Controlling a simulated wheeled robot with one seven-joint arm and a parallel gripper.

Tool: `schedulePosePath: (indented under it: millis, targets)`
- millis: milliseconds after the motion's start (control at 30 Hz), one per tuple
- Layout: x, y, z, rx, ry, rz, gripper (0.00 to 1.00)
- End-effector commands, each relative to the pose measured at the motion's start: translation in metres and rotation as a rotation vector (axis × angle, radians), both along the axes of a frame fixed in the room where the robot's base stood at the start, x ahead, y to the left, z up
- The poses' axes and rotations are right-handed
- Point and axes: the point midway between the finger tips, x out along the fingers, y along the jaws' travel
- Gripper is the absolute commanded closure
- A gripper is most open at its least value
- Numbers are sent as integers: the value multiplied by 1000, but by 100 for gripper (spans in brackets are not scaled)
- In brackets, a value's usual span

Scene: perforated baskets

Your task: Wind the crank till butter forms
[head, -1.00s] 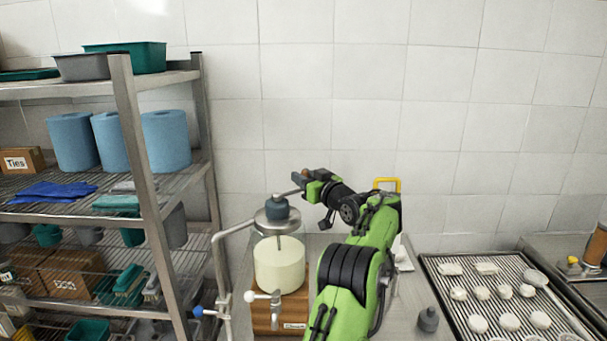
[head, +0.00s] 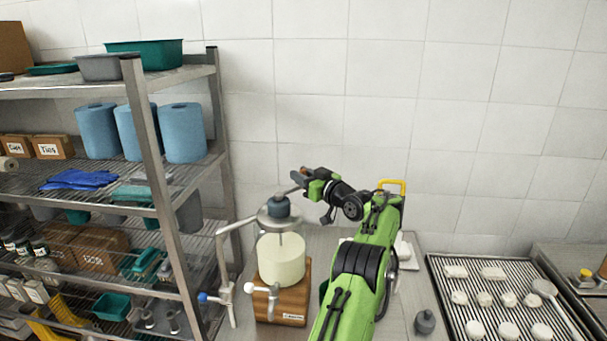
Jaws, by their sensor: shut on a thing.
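The butter churn stands on a wooden base (head: 284,300) on the metal counter. Its jar (head: 281,262) looks filled with pale cream-coloured contents around a thin vertical shaft. A metal lid with a dark grey hub (head: 279,204) sits on top. From the hub, a thin crank arm (head: 293,190) rises to the right towards a brown handle (head: 297,175). My gripper (head: 305,179) is shut on the crank handle, above and right of the lid. The fingers hide part of the handle. I cannot tell whether the contents hold any butter lumps.
A loaded wire shelf (head: 150,130) is further left. A ridged tray (head: 440,290) with pale pieces and a grey weight (head: 425,322) lie right.

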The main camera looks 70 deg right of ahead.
Motion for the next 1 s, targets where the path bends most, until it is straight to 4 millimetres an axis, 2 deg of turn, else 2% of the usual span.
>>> schedulePosePath:
  millis: [33,400,433,533,833,933,1000]
  targets:
    - [1,0,-9,17,11,3,100]
    - [1,0,-10,18,12,4,100]
    - [1,0,-10,17,11,4,68]
    - [1,0,-8,14,10,3,52]
    - [-1,0,-5,7,7,1,51]
    - [-12,5,-6,6,7,-1,51]
    - [-26,12,-8,7,7,-3,51]
